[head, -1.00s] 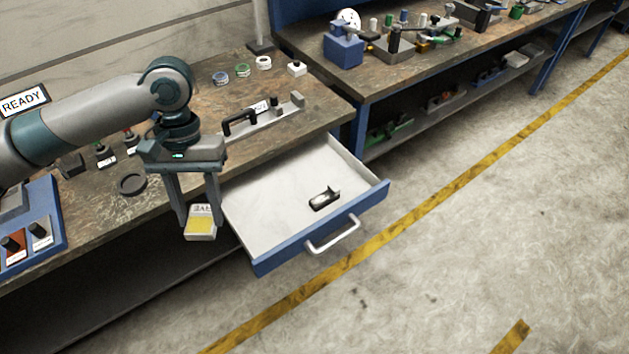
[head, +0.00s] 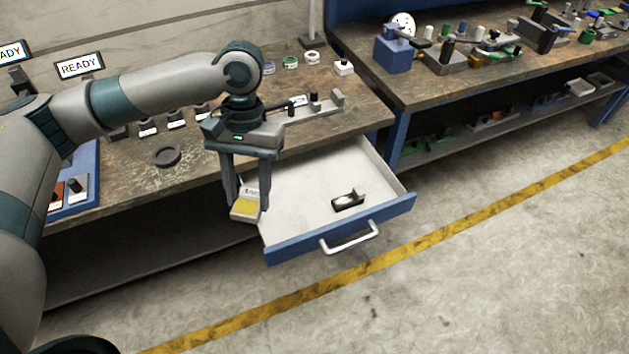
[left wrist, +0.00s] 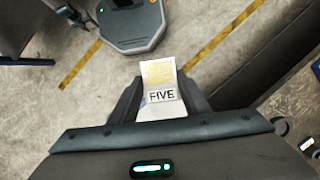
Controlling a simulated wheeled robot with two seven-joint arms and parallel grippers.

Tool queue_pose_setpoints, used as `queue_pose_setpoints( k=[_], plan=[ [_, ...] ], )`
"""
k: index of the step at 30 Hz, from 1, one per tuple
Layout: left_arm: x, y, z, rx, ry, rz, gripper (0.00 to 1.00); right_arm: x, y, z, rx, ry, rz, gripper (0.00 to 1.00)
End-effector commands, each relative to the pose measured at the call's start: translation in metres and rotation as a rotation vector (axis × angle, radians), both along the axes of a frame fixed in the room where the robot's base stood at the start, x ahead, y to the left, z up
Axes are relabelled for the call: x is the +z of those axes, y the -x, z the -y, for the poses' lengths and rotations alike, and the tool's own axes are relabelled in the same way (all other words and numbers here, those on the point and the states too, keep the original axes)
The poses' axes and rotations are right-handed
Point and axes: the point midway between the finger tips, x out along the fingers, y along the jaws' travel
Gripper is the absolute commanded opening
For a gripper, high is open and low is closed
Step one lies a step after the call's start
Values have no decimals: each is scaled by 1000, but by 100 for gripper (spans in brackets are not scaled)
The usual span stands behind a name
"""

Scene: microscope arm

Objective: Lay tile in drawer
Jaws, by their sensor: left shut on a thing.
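A small tile (head: 245,207), white with a yellow face, hangs between the fingers of my left gripper (head: 246,204). The gripper is shut on it and points down. In the left wrist view the tile (left wrist: 160,82) shows the word FIVE on its white part. The open drawer (head: 300,239), with a blue front and a pale inside, juts out from the bench. In the head view the tile appears just left of the drawer's left side, near its front left corner. Its exact height over the drawer rim cannot be told. My right gripper is out of view.
A small black object (head: 348,201) lies in the drawer towards the front; the floor around it is bare. The drawer has a metal handle (head: 350,238). A dark round disc (head: 167,157) and a long fixture (head: 318,108) are on the worktop. A second bench stands right.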

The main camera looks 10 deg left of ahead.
Motion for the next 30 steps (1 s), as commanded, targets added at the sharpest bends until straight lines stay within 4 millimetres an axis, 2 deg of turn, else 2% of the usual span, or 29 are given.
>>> queue_pose_setpoints(
  k=[5, 11, 30],
  plan=[
    [-11, -6, 3, -103, 1, -1, 0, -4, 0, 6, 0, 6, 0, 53],
    [-36, -18, 10, -353, 1, -2, 0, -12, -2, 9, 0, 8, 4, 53],
    [-129, -64, 29, -1443, -1, 0, 0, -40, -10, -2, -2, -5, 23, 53]
  ],
)
